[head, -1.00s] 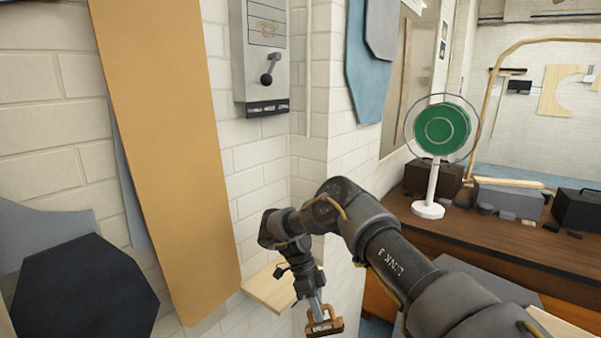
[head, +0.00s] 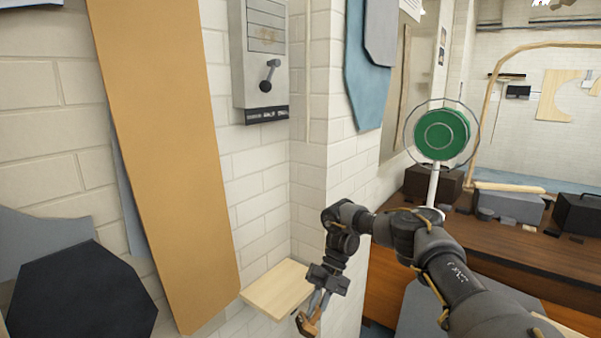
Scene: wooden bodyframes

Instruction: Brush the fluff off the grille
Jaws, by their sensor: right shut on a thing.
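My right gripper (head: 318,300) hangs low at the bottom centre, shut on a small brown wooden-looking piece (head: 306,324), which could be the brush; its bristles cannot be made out. It is just right of a pale wooden shelf (head: 277,288). A grey wall box (head: 262,60) with a lever carries a dark strip (head: 266,115) with pale marks along its bottom. A green round disc (head: 441,134) in a thin ring stands on a white post. I cannot tell which is the grille, and no fluff is clear. My left gripper is out of view.
A tall tan board (head: 165,150) leans on the brick wall at left, beside a dark panel (head: 82,290). The wooden bench (head: 490,235) at right holds dark boxes (head: 580,212). The corner pillar (head: 330,165) stands behind my right arm.

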